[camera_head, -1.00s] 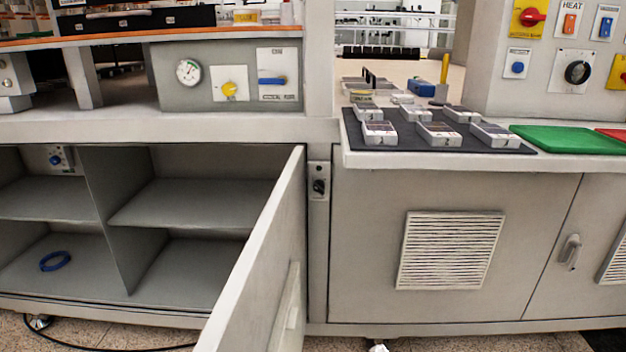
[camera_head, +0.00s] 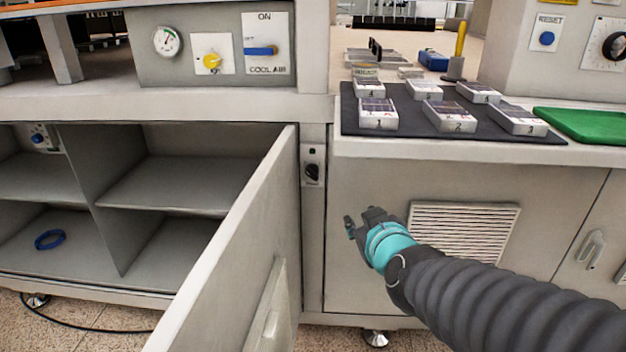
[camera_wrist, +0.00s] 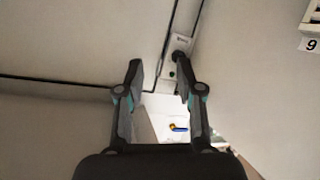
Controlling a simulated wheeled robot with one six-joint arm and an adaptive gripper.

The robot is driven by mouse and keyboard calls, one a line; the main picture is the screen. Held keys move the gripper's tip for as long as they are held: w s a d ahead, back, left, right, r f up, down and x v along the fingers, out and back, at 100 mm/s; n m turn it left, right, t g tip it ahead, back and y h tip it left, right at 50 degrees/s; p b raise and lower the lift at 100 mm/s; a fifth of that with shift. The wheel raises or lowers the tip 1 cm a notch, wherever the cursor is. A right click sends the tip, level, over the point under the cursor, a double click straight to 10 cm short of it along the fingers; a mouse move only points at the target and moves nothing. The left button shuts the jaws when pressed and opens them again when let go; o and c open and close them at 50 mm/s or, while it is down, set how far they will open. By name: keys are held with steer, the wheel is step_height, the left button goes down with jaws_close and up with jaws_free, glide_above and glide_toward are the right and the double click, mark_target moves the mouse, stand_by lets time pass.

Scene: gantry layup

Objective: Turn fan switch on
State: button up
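A narrow switch plate with a black rotary knob (camera_head: 312,172) is on the post between the open cabinet and the closed one. My gripper (camera_head: 352,228) is right of and below this plate in the head view, pointing left. In the wrist view my gripper (camera_wrist: 158,68) has two fingers spread apart with nothing between them. The plate (camera_wrist: 181,42) shows there beside the right fingertip, which partly covers the knob.
An open cabinet door (camera_head: 235,245) swings out left of the post. A louvred vent (camera_head: 463,240) is behind my arm. Above are a COOL AIR panel with a blue lever (camera_head: 262,51) and a yellow knob (camera_head: 211,62). A dark mat (camera_head: 380,145) holds several numbered boxes.

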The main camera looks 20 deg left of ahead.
steer(key=w+a+n+t, duration=0.1)
steer(key=a+t, duration=0.1)
steer(key=a, duration=0.4)
steer(key=n+t+h, duration=0.2)
steer(key=t, duration=0.1)
glide_toward(313, 178)
steer(key=x, duration=0.9)
steer(key=shift+w+a, duration=0.1)
steer(key=shift+w, duration=0.3)
jaws_close()
